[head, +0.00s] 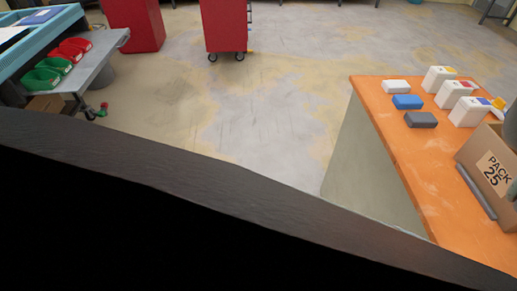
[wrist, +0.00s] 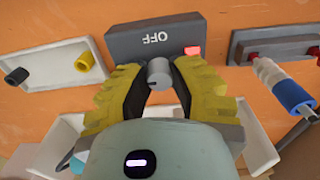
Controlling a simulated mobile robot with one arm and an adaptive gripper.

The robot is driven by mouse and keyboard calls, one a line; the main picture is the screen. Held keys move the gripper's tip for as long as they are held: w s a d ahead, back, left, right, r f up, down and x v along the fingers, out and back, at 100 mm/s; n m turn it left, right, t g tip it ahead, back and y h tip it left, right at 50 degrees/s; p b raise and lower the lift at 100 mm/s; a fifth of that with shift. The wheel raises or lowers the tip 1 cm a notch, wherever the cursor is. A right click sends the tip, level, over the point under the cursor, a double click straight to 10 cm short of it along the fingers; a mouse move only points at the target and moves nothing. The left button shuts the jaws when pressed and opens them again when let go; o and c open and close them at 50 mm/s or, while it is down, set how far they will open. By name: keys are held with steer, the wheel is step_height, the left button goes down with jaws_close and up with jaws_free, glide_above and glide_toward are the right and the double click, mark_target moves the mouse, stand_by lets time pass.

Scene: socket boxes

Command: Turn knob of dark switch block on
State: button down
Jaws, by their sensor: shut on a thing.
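The dark switch block (wrist: 130,43) is mounted on an orange surface at the top middle of the wrist view. Its "OFF" label reads upside down, and a red indicator (wrist: 193,51) shows beside it. The grey knob (wrist: 158,73) sticks out from the block's lower edge. My gripper (wrist: 158,88), with yellow ridged pads, is shut on the knob, one finger on each side. The knob's near end is visible between the fingers. My gripper and this block cannot be made out in the head view.
In the wrist view, a white block with black and yellow plugs (wrist: 50,60) is left; a dark-framed block (wrist: 275,45) and a blue-and-white plug (wrist: 285,90) are right. The head view shows an orange table (head: 400,150) with small boxes, a cardboard box (head: 490,165) and open floor.

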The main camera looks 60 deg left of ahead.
stand_by(0.3)
steer(key=c, duration=0.7)
jaws_free()
steer(key=shift+c, duration=0.2)
